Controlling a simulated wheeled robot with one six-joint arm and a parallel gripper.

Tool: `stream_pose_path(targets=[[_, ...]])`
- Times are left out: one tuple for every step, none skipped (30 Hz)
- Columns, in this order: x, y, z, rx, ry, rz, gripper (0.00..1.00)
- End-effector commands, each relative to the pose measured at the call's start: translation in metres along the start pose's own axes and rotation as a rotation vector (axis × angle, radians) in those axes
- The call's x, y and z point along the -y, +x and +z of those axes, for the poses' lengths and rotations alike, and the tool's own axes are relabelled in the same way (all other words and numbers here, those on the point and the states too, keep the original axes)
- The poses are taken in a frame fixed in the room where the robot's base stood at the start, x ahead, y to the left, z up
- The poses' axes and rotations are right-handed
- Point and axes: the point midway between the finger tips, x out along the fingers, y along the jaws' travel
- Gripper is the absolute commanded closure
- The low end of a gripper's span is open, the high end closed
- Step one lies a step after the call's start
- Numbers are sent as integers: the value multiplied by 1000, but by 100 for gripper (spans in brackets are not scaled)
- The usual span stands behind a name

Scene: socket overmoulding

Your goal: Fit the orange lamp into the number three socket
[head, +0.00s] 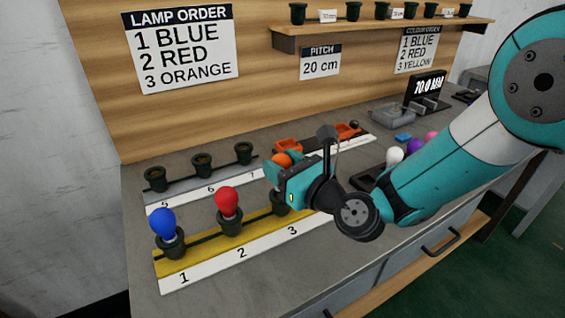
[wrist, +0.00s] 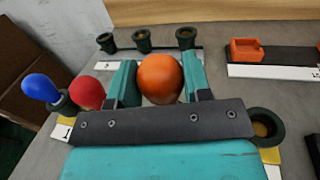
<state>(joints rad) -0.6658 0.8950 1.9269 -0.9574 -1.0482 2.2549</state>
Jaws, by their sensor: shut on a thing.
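The orange lamp (head: 281,160) is upright between the jaws of my gripper (head: 286,178). In the wrist view the round orange bulb (wrist: 160,76) sits between the two teal fingers, and its base is hidden. The number three socket (head: 279,204) is dark green and partly hidden directly under my gripper. I cannot tell whether the lamp's base touches it. The blue lamp (head: 162,222) stands in socket 1 and the red lamp (head: 227,200) in socket 2 on the yellow strip (head: 178,259).
Behind are empty sockets (head: 202,164) on a grey strip and orange holders (head: 288,145). White and purple lamps (head: 394,156) lie right, beyond my arm. In the wrist view an empty socket (wrist: 264,126) is close right of my gripper. A sign (head: 182,46) lists the lamp order.

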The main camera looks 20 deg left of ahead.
Motion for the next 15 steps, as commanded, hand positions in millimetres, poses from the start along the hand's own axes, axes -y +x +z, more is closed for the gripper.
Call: stream_pose_path(targets=[[0, 0, 0, 0, 0, 0, 78], [0, 0, 0, 0, 0, 0, 78], [0, 0, 0, 0, 0, 0, 78], [0, 0, 0, 0, 0, 0, 78], [0, 0, 0, 0, 0, 0, 78], [0, 0, 0, 0, 1, 0, 78], [0, 0, 0, 0, 1, 0, 78], [0, 0, 0, 0, 1, 0, 78], [0, 0, 0, 0, 1, 0, 78], [0, 0, -1, 0, 1, 0, 78], [0, 0, -1, 0, 1, 0, 78], [0, 0, -2, 0, 1, 0, 78], [0, 0, -2, 0, 1, 0, 78], [0, 0, -3, 0, 1, 0, 78], [0, 0, -4, 0, 1, 0, 78]])
